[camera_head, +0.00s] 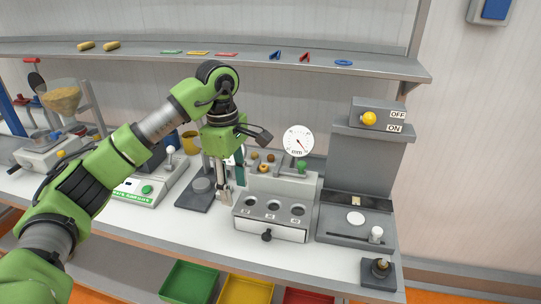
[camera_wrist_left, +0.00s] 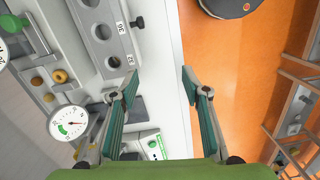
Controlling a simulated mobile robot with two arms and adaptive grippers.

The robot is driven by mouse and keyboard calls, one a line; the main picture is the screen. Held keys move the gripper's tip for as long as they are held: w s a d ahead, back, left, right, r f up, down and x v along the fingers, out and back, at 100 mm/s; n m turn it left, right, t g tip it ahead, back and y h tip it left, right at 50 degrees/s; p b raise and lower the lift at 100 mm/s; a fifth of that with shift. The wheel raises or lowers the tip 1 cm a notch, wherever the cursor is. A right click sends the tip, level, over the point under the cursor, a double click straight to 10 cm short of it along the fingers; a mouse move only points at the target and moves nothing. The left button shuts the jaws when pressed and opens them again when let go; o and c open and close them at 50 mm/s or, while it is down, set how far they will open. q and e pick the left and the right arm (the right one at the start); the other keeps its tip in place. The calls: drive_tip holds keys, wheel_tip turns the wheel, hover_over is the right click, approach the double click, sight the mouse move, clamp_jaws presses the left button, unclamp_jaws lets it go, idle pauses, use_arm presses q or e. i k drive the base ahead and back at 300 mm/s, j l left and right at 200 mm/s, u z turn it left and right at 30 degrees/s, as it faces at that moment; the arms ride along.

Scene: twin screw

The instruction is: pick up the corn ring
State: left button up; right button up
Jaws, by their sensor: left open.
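Several small rounded yellow-orange and brown pieces sit on top of the grey block behind the three-hole drawer. The orange one at the front (camera_head: 263,168) looks most like the corn ring, but it is too small to be sure. In the left wrist view a yellow-orange piece (camera_wrist_left: 60,76) shows at the left, outside the fingers. My left gripper (camera_head: 230,188) points down just left of the block. In the left wrist view my left gripper (camera_wrist_left: 160,82) is open, with nothing between its fingers. My right gripper is not in view.
A round dial gauge (camera_head: 298,141) stands behind the block, near a green knob (camera_head: 301,167). The three-hole drawer unit (camera_head: 270,231) is in front. A grey press with a yellow knob (camera_head: 369,119) stands right. A shelf (camera_head: 380,68) runs above. Coloured bins (camera_head: 245,290) are below.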

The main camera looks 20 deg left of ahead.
sight(263, 168)
drive_tip(key=i, duration=0.85)
